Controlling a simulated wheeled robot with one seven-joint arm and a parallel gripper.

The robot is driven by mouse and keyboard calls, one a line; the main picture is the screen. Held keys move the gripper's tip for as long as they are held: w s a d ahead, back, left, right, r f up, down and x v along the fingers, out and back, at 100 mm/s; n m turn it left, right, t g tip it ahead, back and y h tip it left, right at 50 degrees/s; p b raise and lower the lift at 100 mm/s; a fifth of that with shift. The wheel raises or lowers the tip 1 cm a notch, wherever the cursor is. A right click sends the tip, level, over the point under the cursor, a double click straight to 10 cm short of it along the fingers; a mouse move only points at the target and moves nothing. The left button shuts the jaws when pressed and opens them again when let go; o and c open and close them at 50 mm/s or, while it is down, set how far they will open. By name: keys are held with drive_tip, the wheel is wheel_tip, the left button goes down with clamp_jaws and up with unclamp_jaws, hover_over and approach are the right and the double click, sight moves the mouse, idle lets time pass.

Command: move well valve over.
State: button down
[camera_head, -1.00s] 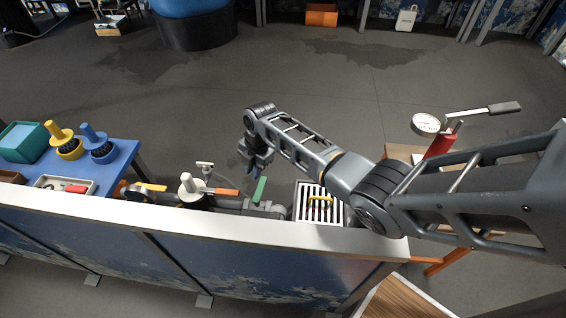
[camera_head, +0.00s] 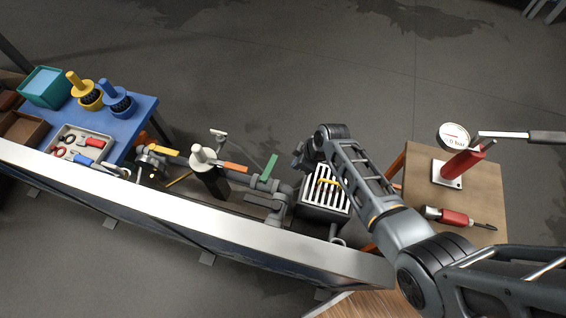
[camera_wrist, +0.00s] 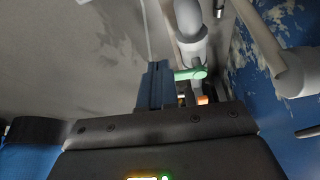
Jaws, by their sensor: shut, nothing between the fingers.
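A pipe run behind the low wall carries a yellow lever (camera_head: 161,150), an orange lever (camera_head: 232,167) and a green lever (camera_head: 270,167). I cannot tell which of them is the well valve. The green lever stands up at an angle above a grey pipe fitting (camera_head: 278,196). My gripper (camera_head: 299,158) is just right of the green lever. In the wrist view, my blue fingers (camera_wrist: 155,86) are shut and empty, beside the green lever (camera_wrist: 190,74). I cannot tell whether they touch it.
A low wall with a pale top edge (camera_head: 180,222) runs in front of the pipes. A white slatted grate (camera_head: 325,196) lies right of them. A blue table (camera_head: 143,122) is at left; a wooden table (camera_head: 425,180) with a red pump and gauge (camera_head: 454,138) is at right.

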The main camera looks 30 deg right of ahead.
sight(274, 163)
drive_tip(key=w+a+f+b, duration=0.2)
drive_tip(key=w+a+f, duration=0.1)
drive_tip(key=w, duration=0.1)
drive_tip(key=shift+w+a+f, duration=0.2)
drive_tip(key=shift+a+f, duration=0.1)
drive_tip(key=shift+f, duration=0.05)
drive_tip(key=shift+w, duration=0.1)
drive_tip(key=shift+w+a+f+n+b, duration=0.1)
drive_tip(key=shift+w+a+n+b, duration=0.45)
drive_tip(key=shift+b, duration=0.4)
drive_tip(key=shift+w+d, duration=0.1)
